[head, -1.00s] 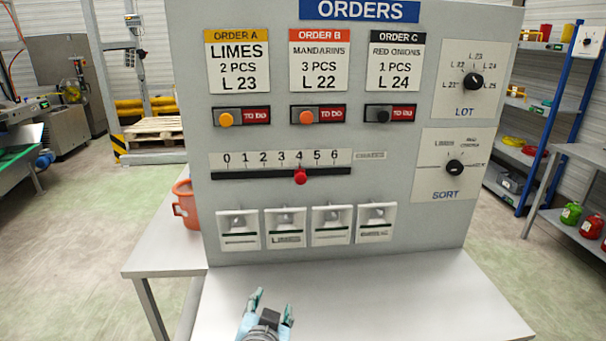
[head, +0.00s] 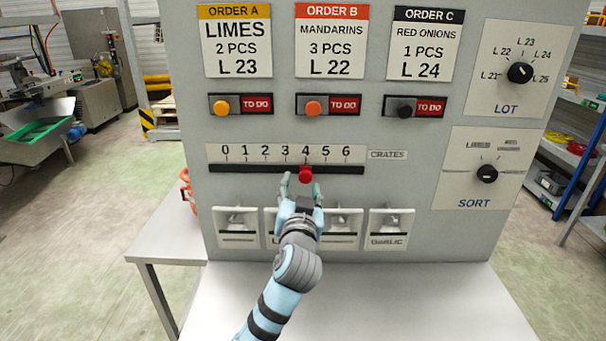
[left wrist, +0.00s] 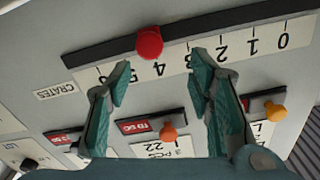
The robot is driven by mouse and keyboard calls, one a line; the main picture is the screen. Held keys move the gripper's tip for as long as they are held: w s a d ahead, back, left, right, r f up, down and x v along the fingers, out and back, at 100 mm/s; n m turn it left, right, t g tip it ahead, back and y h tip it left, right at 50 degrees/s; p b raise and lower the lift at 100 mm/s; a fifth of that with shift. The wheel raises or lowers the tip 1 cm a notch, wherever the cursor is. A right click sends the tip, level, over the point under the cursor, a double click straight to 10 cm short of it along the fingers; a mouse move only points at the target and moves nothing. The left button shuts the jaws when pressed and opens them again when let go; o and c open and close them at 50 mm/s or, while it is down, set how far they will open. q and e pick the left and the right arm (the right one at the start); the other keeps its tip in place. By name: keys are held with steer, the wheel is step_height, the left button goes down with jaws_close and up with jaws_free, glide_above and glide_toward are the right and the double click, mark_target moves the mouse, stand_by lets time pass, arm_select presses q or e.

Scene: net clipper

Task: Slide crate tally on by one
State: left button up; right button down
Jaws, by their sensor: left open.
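The crate tally is a dark horizontal slot (head: 240,169) under a scale from 0 to 6 marked CRATES on the grey panel. Its red knob (head: 305,174) stands below the 4 in the head view. The knob also shows, upside down with the scale, in the left wrist view (left wrist: 149,42). My left gripper (head: 300,187) is open and empty, just below and in front of the knob in the head view. In the left wrist view the knob shows beyond the two teal fingertips (left wrist: 160,64), apart from them. My right gripper is out of view.
Three order cards with TO DO sliders (head: 328,106) are above the scale. Several white label holders (head: 392,224) are below it, partly hidden by my arm. LOT (head: 520,72) and SORT (head: 487,174) dials are at right. The table top (head: 420,300) in front is bare.

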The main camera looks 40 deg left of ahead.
mark_target(306, 177)
arm_select(q)
steer(key=x, duration=0.4)
steer(key=shift+w+f, duration=0.15)
steer(key=shift+w, duration=0.15)
steer(key=w, duration=0.2)
steer(key=w+a+f, duration=0.1)
steer(key=shift+w, duration=0.3)
steer(key=shift+s+r, duration=0.2)
steer(key=shift+s, duration=0.3)
steer(key=shift+s+r, duration=0.1)
steer(key=shift+s, duration=0.1)
steer(key=shift+c, duration=1.3)
steer(key=c, duration=0.6)
steer(key=shift+w, duration=0.1)
jaws_close()
steer(key=shift+d, duration=0.1)
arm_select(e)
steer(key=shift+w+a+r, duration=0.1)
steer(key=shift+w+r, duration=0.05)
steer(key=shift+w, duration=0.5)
